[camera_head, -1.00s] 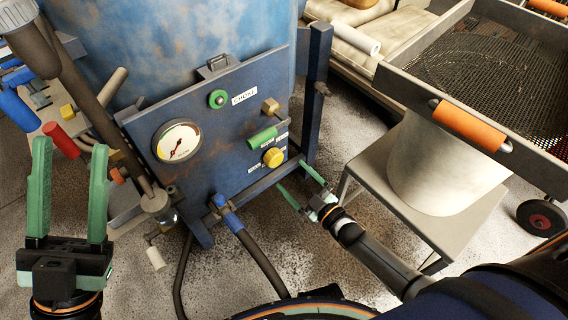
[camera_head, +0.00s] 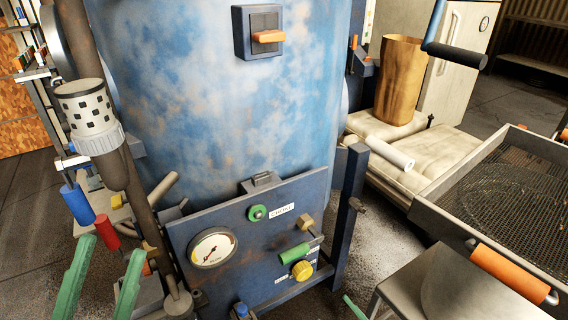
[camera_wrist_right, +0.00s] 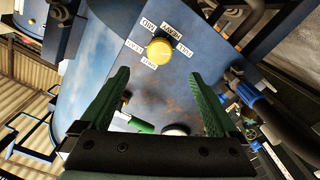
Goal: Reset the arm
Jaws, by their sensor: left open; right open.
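My left gripper (camera_head: 113,246) is at the lower left of the head view, its green fingers apart and nothing between them. My right gripper (camera_wrist_right: 160,74) is open and empty in the right wrist view. Its fingers point toward the blue control panel (camera_wrist_right: 188,88), with the yellow knob (camera_wrist_right: 160,50) showing beyond the gap between the fingertips. In the head view only one green fingertip of my right gripper (camera_head: 355,308) shows at the bottom edge, right of the panel (camera_head: 240,235). The rest of my right arm is out of that view.
The blue pot (camera_head: 220,110) stands behind the panel, with an orange-handled switch (camera_head: 268,37). The panel carries a gauge (camera_head: 212,248) and a green handle (camera_head: 294,254). A mesh tray (camera_head: 510,190) with an orange handle is at right. Pipes and coloured handles crowd the left.

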